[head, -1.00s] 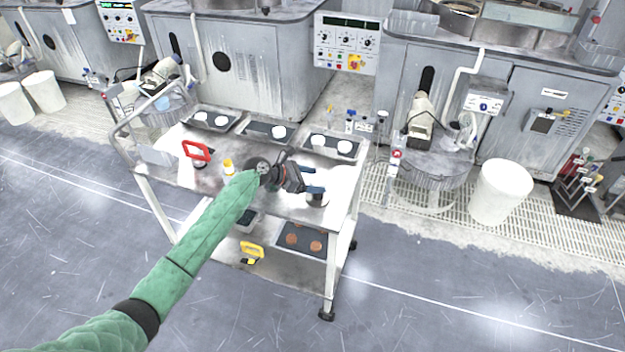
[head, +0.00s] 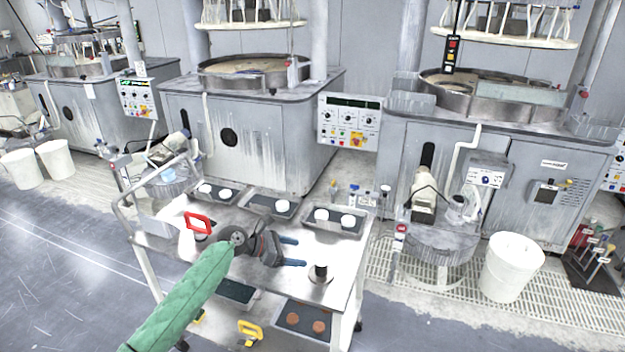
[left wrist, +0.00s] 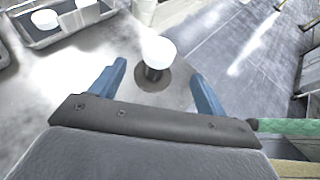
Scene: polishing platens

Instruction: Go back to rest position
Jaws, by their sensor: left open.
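My left gripper (head: 296,251) is open and empty over the steel cart (head: 345,275). Its two blue fingers point right, towards a small dark post on a round base (head: 319,273) near the cart's front right. In the left wrist view, the open left gripper (left wrist: 158,74) has blue fingers on either side of a white-topped post (left wrist: 156,58) on a grey round base. I cannot tell the exact gap, but nothing is clamped. My right gripper does not show.
Black trays (head: 333,228) with white round pieces line the cart's back. A red-handled tool (head: 198,222) lies at its left. The lower shelf has a tray with brown discs (head: 292,320) and a yellow-handled tool (head: 250,331). Grey polishing machines (head: 240,125) stand behind; a white bin (head: 511,267) stands right.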

